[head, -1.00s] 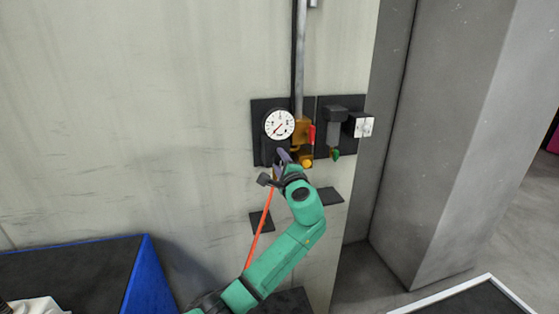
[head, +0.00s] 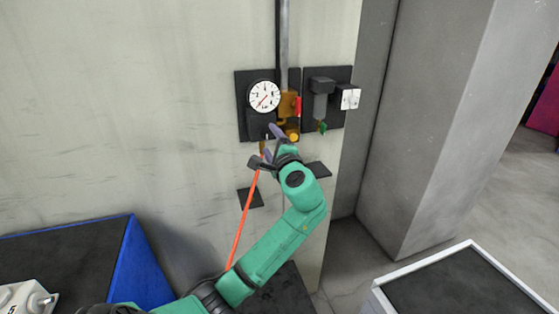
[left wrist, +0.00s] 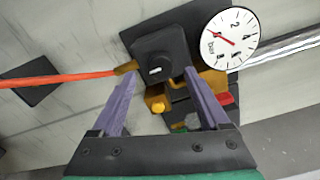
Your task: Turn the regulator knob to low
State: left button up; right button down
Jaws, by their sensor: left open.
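The regulator knob (left wrist: 155,68) is a dark block with a short white mark, below the round white gauge (head: 264,96) on the wall panel. The gauge also shows in the left wrist view (left wrist: 229,38). My left gripper (head: 270,142) is open just in front of the panel, below the gauge. In the left wrist view its purple fingers (left wrist: 161,74) stand apart on either side of the knob's lower part; I cannot tell whether they touch it. My right gripper is out of view.
An orange hose (head: 240,222) runs down beside my left arm. Yellow fittings (head: 293,137), a red handle (head: 298,107) and a green part (head: 323,127) sit right of the gauge. A blue-edged bench (head: 130,262) is at lower left, a pale-rimmed tray (head: 420,266) at lower right.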

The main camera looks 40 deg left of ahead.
pick_arm(q)
jog(key=b+v, duration=0.2)
jog(key=v, duration=0.7)
jog(key=shift+s+d+b, duration=0.15)
jog(key=shift+d+b, duration=0.2)
